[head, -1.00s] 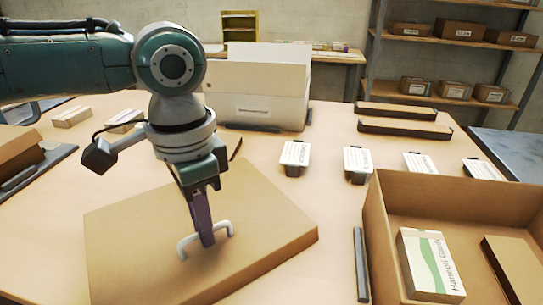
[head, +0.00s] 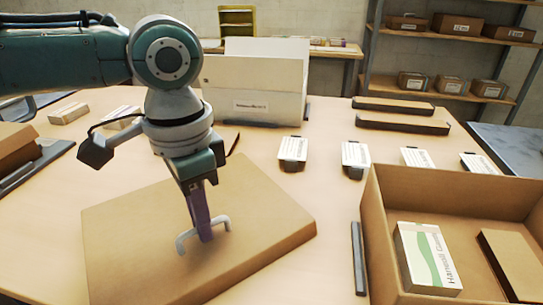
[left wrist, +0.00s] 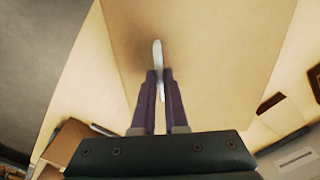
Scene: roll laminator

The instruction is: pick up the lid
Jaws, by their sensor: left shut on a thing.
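The lid (head: 262,215) is a flat tan cardboard panel with a white loop handle (head: 183,241) on top. It lies on the table in the left middle of the head view, and it fills much of the left wrist view (left wrist: 215,55). My left gripper (head: 206,237) points down at the lid's middle and is shut on the handle. In the left wrist view, its two purple fingers (left wrist: 160,88) close around the white handle (left wrist: 158,52). I cannot tell whether the lid is clear of the table. My right gripper is not in view.
An open cardboard box (head: 375,230) holding a white and green carton (head: 425,258) stands at the right. A dark bar (head: 358,258) lies beside it. A white machine (head: 255,88) stands behind the lid. Several small labelled packs (head: 292,150) stand in a row toward the right.

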